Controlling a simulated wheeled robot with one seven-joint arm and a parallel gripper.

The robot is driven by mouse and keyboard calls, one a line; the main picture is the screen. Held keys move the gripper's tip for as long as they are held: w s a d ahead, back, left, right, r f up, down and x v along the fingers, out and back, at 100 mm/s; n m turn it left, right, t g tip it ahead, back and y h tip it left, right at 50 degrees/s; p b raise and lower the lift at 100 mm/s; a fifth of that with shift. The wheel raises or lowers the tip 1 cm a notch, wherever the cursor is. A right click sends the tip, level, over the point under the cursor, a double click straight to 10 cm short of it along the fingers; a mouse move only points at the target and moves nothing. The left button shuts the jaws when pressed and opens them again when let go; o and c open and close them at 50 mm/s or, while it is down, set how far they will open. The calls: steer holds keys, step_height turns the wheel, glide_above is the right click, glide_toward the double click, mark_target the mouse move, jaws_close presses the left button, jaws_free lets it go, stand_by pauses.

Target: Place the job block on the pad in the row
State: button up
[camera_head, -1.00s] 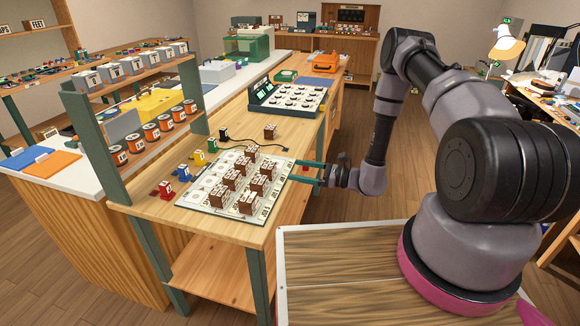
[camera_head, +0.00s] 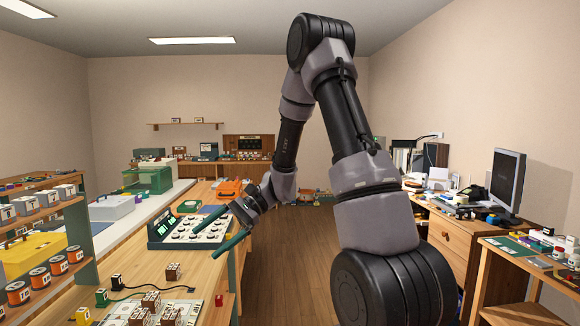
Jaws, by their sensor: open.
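My gripper (camera_head: 206,240) is open, its two teal fingers apart and raised over the right side of the workbench, in front of the dial panel in this view. No thing shows between the fingers. Several brown blocks with white marked faces (camera_head: 151,300) stand on the white printed board (camera_head: 117,312) at the bottom edge, where most of the board is cut off. One like brown block (camera_head: 173,271) stands apart on the bare wood behind the board. I cannot tell which one is the job block, and the pad in the row cannot be made out.
A small red thing (camera_head: 219,300) is at the bench's right edge. Shelves with orange tins (camera_head: 58,265) stand left. Open floor (camera_head: 300,240) lies right of the bench.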

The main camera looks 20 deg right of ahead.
steer(key=s+d+r+n+t+h, duration=0.2)
steer(key=s+d+r+t+h, duration=0.3)
steer(key=s+d+r, duration=0.2)
steer(key=s+d+r+n+t+h, duration=0.3)
steer(key=s+d+r, duration=0.4)
steer(key=r, duration=0.5)
steer(key=shift+s+d+r+t+h, duration=0.15)
steer(key=shift+s+r+t+h, duration=0.15)
steer(key=shift+s+t+h, duration=0.7)
